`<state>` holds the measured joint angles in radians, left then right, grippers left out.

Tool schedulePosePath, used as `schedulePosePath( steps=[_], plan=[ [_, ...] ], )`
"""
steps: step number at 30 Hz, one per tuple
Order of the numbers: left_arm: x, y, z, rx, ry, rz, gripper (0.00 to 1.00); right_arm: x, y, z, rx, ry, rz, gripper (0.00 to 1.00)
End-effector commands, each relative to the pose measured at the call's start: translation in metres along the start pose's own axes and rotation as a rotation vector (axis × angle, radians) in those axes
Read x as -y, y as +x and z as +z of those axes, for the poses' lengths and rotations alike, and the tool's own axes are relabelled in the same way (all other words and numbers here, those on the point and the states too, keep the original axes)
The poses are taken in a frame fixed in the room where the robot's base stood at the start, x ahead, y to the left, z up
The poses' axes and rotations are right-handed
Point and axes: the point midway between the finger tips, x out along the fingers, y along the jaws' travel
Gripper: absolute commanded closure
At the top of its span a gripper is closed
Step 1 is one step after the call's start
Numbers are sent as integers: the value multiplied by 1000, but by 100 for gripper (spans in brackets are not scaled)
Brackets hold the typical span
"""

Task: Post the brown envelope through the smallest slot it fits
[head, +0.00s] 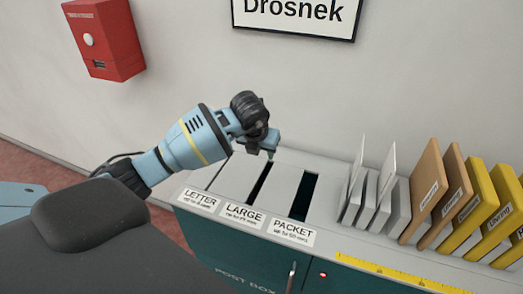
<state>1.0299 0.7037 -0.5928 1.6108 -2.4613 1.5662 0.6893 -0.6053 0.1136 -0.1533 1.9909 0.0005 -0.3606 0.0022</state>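The post box (238,262) has three slots in its grey top. The narrow letter slot (217,174) is on the left, the wider large slot (260,182) in the middle and the widest packet slot (303,197) on the right. Two brown envelopes, one (427,185) left of the other (456,188), stand tilted in the rack at the right. My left gripper (268,146) is over the far end of the slots, near the large slot. I see no envelope in it; its fingers are partly hidden and its opening is unclear. My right gripper is out of view.
White envelopes (386,172) stand left of the brown ones in the grey rack (398,215), and yellow ones (478,208) stand to the right. A yellow ruler (400,277) lies along the front edge. A red box (104,40) and a sign (295,14) are on the wall behind.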

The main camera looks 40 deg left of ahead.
Motion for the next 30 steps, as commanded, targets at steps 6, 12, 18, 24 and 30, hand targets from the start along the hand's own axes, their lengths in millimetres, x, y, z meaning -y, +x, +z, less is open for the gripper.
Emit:
schedulePosePath(
  steps=[6,12,18,24,30],
  plan=[
    [0,0,0,-1,0,1,61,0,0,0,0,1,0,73],
    [0,-14,1,3,0,1,61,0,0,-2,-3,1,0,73],
    [0,-47,1,4,0,0,61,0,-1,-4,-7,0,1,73],
    [0,-71,1,2,0,0,61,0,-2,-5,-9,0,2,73],
    [0,-78,0,0,0,0,61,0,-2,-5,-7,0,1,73]
  ],
)
